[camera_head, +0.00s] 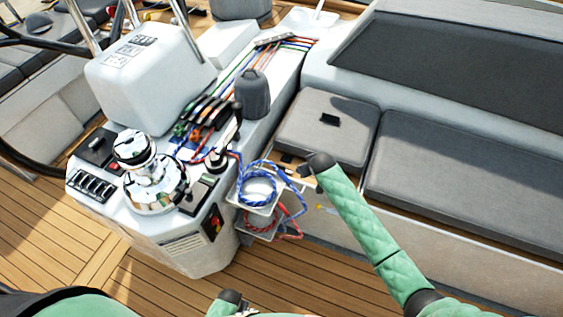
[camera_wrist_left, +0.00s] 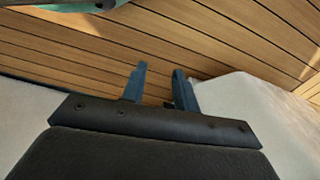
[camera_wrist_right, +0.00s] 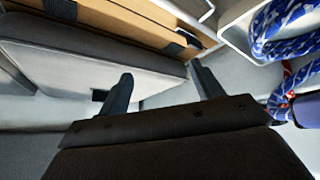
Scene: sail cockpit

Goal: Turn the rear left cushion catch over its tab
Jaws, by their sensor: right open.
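A small grey seat cushion (camera_head: 318,138) lies on the bench with a black piece (camera_head: 330,119) on its top. A wooden strip (camera_head: 282,171) runs at its near left edge. In the right wrist view this strip (camera_wrist_right: 130,24) bears dark pieces (camera_wrist_right: 61,8) (camera_wrist_right: 182,38) beside a grey cushion (camera_wrist_right: 85,62). I cannot tell which dark piece is the catch or its tab. My right gripper (camera_wrist_right: 162,70) is open and empty near the cushion; my wrist hides part of that area in the head view. My left gripper (camera_wrist_left: 160,68) is open and empty, low over the deck.
Coiled blue rope (camera_head: 258,188) and red rope (camera_head: 288,232) hang in holders left of my right gripper. The white console (camera_head: 185,245) with a chrome winch (camera_head: 152,185) stands left. A long cushion (camera_head: 470,180) lies right. The teak deck (camera_head: 60,230) is clear at lower left.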

